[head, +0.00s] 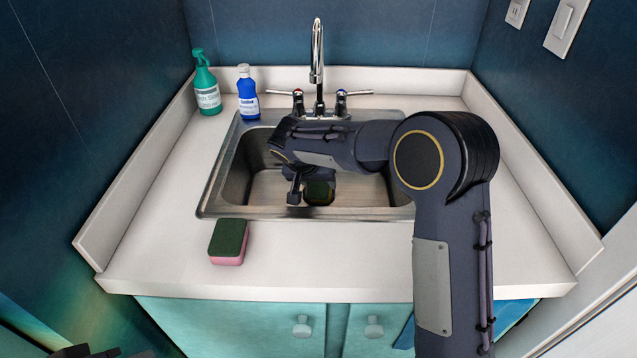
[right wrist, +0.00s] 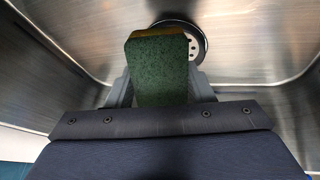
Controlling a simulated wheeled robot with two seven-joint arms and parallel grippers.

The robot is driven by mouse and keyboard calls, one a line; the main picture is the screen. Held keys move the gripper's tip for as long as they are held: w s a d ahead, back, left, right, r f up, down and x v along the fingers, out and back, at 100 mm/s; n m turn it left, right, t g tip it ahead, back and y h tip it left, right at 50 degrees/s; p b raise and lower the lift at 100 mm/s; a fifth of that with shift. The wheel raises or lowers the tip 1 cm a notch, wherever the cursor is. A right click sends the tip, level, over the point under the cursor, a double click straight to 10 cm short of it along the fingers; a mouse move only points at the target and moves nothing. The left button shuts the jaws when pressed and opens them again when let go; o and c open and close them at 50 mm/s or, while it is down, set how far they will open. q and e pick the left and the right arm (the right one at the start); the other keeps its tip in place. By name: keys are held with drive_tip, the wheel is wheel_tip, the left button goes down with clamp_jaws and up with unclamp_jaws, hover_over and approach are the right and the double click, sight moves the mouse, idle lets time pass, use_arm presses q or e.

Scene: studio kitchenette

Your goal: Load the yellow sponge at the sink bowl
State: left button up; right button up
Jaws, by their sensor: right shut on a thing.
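The yellow sponge (head: 320,193) has a dark green scouring face. It is inside the sink bowl (head: 376,197), partly hidden by my right gripper (head: 307,188). That gripper is shut on it, low in the bowl. In the right wrist view the sponge (right wrist: 158,70) stands out between the two grey fingers, green face toward the camera, with a thin yellow edge at its far end. The round drain (right wrist: 190,42) lies just beyond it. I cannot tell if the sponge touches the bowl floor. A dark part of my left arm shows at the bottom left edge; its fingers cannot be made out.
A pink sponge (head: 227,242) with a green top lies on the counter in front of the sink. A green spray bottle (head: 207,88) and a blue bottle (head: 248,94) stand at the back left. The faucet (head: 318,65) rises behind the bowl. The left counter is mostly clear.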

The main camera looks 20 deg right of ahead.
drive_tip(key=shift+a+r+p, duration=0.1)
drive_tip(key=shift+r+p, duration=2.15)
drive_tip(key=shift+r, duration=1.7)
wheel_tip(320, 180, up, 6)
drive_tip(key=p, duration=0.4)
drive_tip(key=shift+r, duration=0.25)
wheel_tip(320, 180, up, 5)
drive_tip(key=p, duration=0.3)
drive_tip(key=shift+f, duration=0.45)
